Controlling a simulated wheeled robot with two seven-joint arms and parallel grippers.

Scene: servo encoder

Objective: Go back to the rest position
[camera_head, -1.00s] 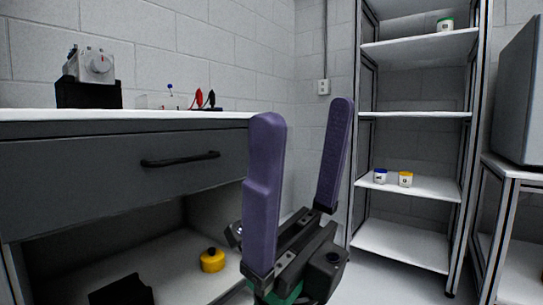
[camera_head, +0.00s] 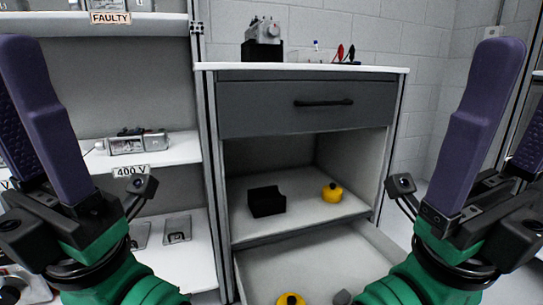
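My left gripper (camera_head: 12,75) is at the left edge, with its purple fingers pointing up and apart; its outer finger is partly cut off by the frame. My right gripper (camera_head: 517,80) is at the right edge, also with purple fingers up and apart, the outer one partly cut off. I see nothing between the fingers of either gripper. Both green-wristed arms come in from the bottom, and the two grippers are at about the same height, wide apart.
Between the grippers stands a grey cabinet with a shut drawer (camera_head: 307,104). A device (camera_head: 263,40) stands on top. A black box (camera_head: 266,202) and a yellow-capped object (camera_head: 332,192) are below. Left is a shelf labelled 400 V (camera_head: 131,170) with instruments.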

